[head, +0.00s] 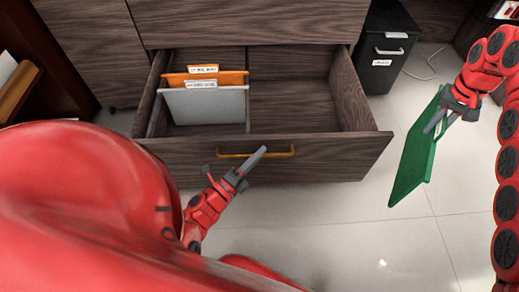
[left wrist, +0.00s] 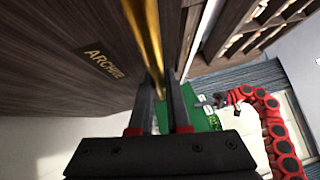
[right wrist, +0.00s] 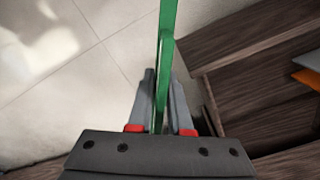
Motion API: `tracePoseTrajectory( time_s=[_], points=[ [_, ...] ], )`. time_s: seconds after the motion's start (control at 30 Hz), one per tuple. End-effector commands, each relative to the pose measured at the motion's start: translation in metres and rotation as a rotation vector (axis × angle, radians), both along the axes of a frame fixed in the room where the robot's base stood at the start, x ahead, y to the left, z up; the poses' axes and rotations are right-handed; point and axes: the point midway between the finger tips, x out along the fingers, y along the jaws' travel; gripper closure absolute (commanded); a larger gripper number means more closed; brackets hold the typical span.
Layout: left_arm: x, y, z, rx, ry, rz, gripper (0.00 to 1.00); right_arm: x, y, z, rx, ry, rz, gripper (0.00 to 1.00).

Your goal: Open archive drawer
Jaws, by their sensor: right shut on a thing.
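The archive drawer (head: 180,153) is dark wood and stands pulled out from its cabinet, its inside visible from above. Its brass bar handle (head: 280,154) runs along the front; it also shows in the left wrist view (left wrist: 146,35), near a plate reading ARCHIVE (left wrist: 101,62). My left gripper (head: 255,160) is at the handle, its fingers apart with the bar between or just beyond them; contact is unclear. My right gripper (head: 450,112) is shut on a green folder (head: 412,165), held in the air right of the drawer. The folder also shows in the right wrist view (right wrist: 166,40).
An orange folder (head: 222,78) and a grey folder (head: 205,105) stand in the drawer's left compartment; the right compartment is empty. A black cabinet (head: 383,50) stands behind at the right. Wooden shelving is at the left edge. The tiled floor in front is clear.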

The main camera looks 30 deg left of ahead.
Motion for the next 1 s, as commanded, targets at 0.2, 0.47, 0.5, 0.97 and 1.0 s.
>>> tracePoseTrajectory(
  time_s=[0.2,0.47,0.5,0.97,1.0],
  points=[
    [0.000,0.001,-0.001,0.000,0.003,0.001,0.55,0.000,0.000,0.000,0.000,-0.001,0.000,1.00],
    [-0.001,0.001,0.000,0.000,0.002,0.001,0.55,0.000,0.000,0.001,0.000,-0.001,0.000,1.00],
    [-0.003,0.002,0.000,0.000,0.002,0.002,0.55,0.000,0.000,0.003,0.000,-0.001,0.000,1.00],
    [-0.088,0.023,-0.010,0.000,0.006,0.006,0.55,0.000,0.000,0.048,0.000,-0.001,0.000,1.00],
    [-0.094,0.025,-0.011,0.000,0.006,0.006,0.55,0.000,0.000,0.050,0.000,-0.001,0.000,1.00]
  ],
)
